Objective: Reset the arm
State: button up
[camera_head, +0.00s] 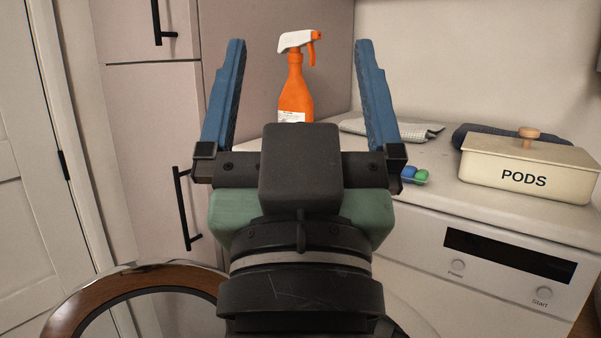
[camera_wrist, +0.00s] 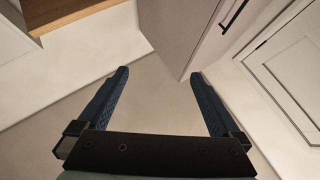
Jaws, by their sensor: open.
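My gripper (camera_head: 301,95) fills the middle of the head view, with its two blue fingers wide apart and pointing up in the picture. Nothing is between the fingers in the wrist view, where my gripper (camera_wrist: 158,100) is also spread open above the pale floor. An orange spray bottle (camera_head: 295,95) with a white and orange trigger head appears between the fingers in the head view. It stands farther back, and its base is hidden behind my gripper.
A white counter (camera_head: 440,195) tops an appliance (camera_head: 470,260) at right. It carries a cream PODS box (camera_head: 525,176), a small blue-green item (camera_head: 414,175) and folded cloths (camera_head: 400,130). Tall cabinets (camera_head: 150,110) stand at left. A round brown-rimmed object (camera_head: 75,310) is at lower left.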

jog(key=s+r+t+p, duration=0.1)
jog(key=r+p, duration=0.8)
jog(key=r, duration=0.2)
jog(key=s+r+p, duration=0.2)
jog(key=r+p, duration=0.7)
jog(key=r, duration=0.2)
jog(key=shift+s+t, duration=0.25)
jog(key=shift+t, duration=0.15)
jog(key=shift+f, duration=0.1)
